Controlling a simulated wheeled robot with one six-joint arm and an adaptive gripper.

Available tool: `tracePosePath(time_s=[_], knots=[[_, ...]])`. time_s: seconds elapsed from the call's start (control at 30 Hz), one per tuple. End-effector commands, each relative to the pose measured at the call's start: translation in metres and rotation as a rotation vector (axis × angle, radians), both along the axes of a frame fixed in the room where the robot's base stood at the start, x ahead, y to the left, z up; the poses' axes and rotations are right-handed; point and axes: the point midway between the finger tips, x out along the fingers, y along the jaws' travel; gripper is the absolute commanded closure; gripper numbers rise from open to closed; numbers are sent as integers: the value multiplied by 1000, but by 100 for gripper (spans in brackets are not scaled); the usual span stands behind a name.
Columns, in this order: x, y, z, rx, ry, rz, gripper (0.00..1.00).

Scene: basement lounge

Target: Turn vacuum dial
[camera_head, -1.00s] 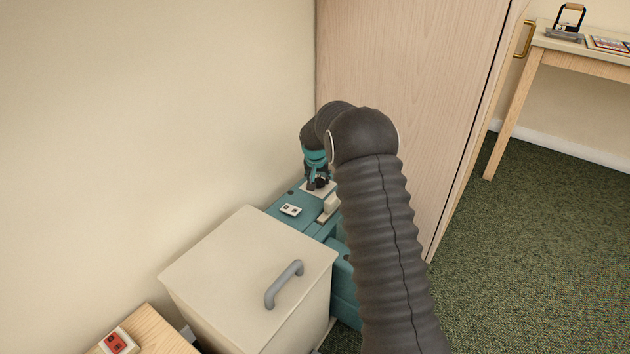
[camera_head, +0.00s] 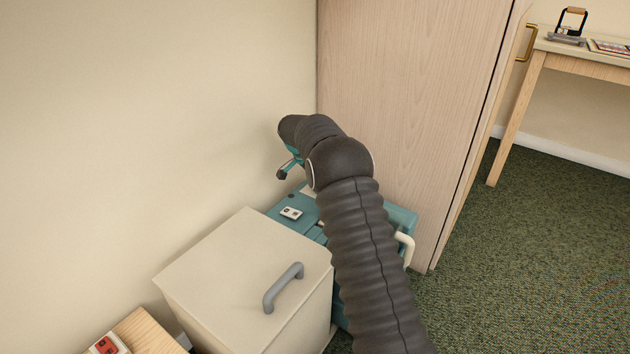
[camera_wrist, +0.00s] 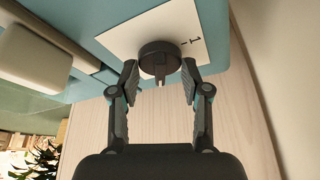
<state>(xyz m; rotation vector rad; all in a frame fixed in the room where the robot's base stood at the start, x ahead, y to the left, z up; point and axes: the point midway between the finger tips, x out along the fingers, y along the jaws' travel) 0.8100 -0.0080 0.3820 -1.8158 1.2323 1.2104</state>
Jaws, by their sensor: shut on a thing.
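The teal vacuum (camera_head: 398,216) stands in the corner between wall and wardrobe, partly hidden by my arm. Its dark round dial (camera_wrist: 158,58) sits on a white plate (camera_wrist: 122,36) with a "1" and a short mark, in the wrist view. My gripper (camera_wrist: 159,80) has a fingertip on each side of the dial and is shut on it. In the head view my gripper (camera_head: 284,172) shows only partly, left of my bent wrist, and the dial cannot be seen there.
A cream lidded box (camera_head: 225,270) with a grey handle stands in front of the vacuum. The wooden wardrobe (camera_head: 410,90) rises close behind, and the wall is close on the left. Green carpet (camera_head: 510,270) lies open at right. A table (camera_head: 585,58) stands far right.

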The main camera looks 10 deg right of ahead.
Motion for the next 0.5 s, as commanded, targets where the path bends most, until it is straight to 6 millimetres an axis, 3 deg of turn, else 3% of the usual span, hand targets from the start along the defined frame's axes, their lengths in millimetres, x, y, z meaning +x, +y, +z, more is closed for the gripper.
tracePosePath(time_s=[0.5], knots=[[-2,-3,-4,-3,10,-136,88]])
